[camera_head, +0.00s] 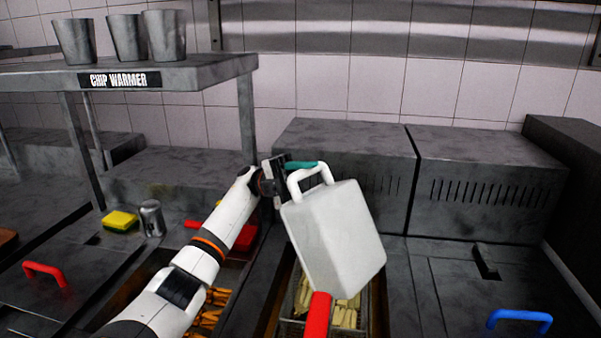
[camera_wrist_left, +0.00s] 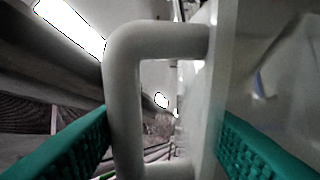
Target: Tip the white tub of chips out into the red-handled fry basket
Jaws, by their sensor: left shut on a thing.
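The white tub (camera_head: 334,238) is held up in the air, tilted, over the fry basket with the red handle (camera_head: 318,316). My left gripper (camera_head: 298,168) is shut on the tub's white loop handle, which also shows between the teal fingers in the left wrist view (camera_wrist_left: 122,95). The tub's mouth and inside are hidden in the head view. Pale chips (camera_head: 345,316) lie in the wire basket (camera_head: 361,300) below; the tub hides much of it. My right gripper is in neither view.
A second well with golden chips (camera_head: 207,318) lies left, partly behind my left arm. A chip warmer shelf (camera_head: 190,73) with metal cups stands at back left. A yellow sponge (camera_head: 120,221) and metal shaker (camera_head: 152,218) sit beneath. A blue handle (camera_head: 519,318) is at right.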

